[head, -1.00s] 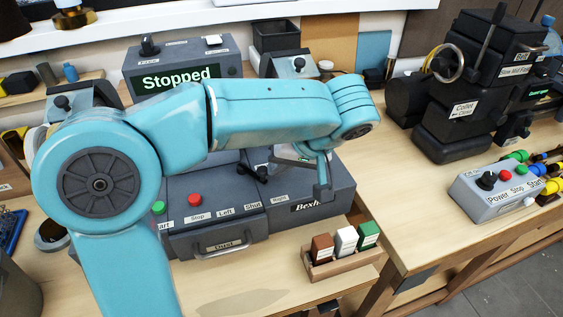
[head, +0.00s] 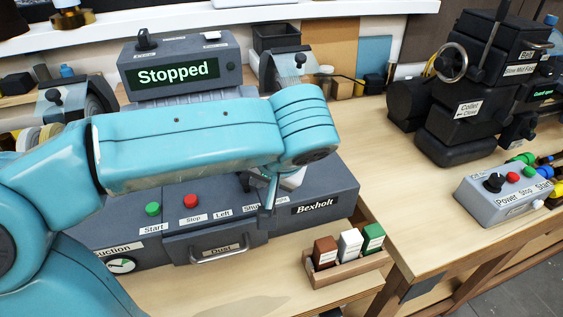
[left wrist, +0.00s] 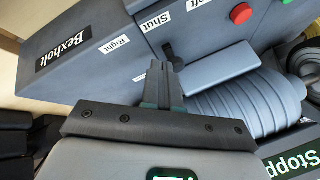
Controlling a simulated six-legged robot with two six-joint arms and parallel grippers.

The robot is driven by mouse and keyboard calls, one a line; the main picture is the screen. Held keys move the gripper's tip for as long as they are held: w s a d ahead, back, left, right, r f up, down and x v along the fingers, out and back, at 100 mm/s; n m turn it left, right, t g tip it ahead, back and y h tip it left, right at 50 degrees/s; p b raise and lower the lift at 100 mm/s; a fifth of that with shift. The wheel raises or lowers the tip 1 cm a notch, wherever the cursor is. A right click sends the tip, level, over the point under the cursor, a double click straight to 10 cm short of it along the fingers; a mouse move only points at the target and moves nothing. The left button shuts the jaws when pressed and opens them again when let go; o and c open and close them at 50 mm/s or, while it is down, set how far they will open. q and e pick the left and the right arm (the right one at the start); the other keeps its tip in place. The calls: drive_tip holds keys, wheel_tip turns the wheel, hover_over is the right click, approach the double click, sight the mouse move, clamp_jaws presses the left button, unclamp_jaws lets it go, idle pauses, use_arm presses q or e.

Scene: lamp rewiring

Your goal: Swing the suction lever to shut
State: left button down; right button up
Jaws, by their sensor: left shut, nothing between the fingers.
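The suction lever is a small dark lever on the grey Bexholt machine (head: 330,190), behind the Left, Shut and Right labels. In the left wrist view the lever (left wrist: 171,52) stands close to the Shut label (left wrist: 153,21). In the head view my left arm covers most of it, and only a dark bit (head: 245,181) shows. My left gripper (head: 269,203) is shut and empty, pointing down near the Shut label. In the left wrist view its fingertips (left wrist: 159,68) are right beside the lever; I cannot tell whether they touch. My right gripper is not in view.
A display box (head: 180,72) reading Stopped stands behind my left arm. Green (head: 153,209) and red (head: 190,201) buttons sit on the front panel. A wooden holder (head: 345,268) with three blocks stands at the front right.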

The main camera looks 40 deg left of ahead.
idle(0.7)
use_arm(q)
drive_tip(key=shift+w+a, duration=0.3)
drive_tip(key=shift+w, duration=0.35)
